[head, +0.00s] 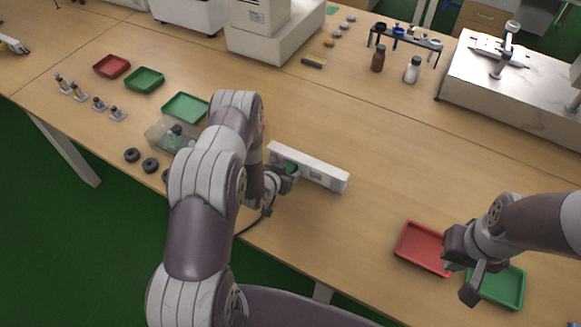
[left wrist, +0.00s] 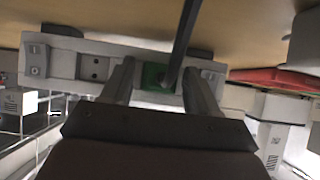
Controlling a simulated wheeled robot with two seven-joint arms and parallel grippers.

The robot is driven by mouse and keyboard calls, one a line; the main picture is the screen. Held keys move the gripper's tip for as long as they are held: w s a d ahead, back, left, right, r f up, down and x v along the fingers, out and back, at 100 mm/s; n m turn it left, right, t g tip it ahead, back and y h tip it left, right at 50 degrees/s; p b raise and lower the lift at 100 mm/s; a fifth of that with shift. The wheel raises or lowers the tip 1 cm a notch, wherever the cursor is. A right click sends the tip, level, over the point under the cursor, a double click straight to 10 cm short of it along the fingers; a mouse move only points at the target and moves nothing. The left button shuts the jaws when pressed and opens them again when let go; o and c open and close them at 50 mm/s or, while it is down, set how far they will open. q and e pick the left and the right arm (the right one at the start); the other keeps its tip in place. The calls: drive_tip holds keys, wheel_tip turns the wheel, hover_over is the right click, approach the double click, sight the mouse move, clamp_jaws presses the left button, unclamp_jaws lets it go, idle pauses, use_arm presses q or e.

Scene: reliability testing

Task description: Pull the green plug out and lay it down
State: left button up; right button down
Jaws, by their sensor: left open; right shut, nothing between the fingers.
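The green plug (head: 291,168) sits in the white power strip (head: 325,175) at the middle of the table. In the left wrist view the plug (left wrist: 153,76) is against the strip's face (left wrist: 62,64), with a dark cable (left wrist: 184,38) running from it. My left gripper (head: 283,182) is at the strip. In the left wrist view its open fingers (left wrist: 157,72) stand on either side of the plug, with gaps visible. My right gripper (head: 471,293) is shut and empty, over the red and green trays at the front right.
A red tray (head: 423,250) and a green tray (head: 503,288) lie at the front right. A clear box (head: 160,132), black rings (head: 150,165) and small trays (head: 145,80) are at the left. The table right of the strip is clear.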

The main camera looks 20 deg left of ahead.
use_arm(q)
clamp_jaws()
drive_tip(key=shift+s+a+p, duration=0.15)
drive_tip(key=shift+s+p, duration=0.15)
drive_tip(key=shift+s, duration=0.95)
drive_tip(key=shift+s+a+p, duration=0.15)
drive_tip(key=shift+s+p, duration=0.1)
drive_tip(key=shift+s, duration=1)
drive_tip(key=shift+s, duration=0.1)
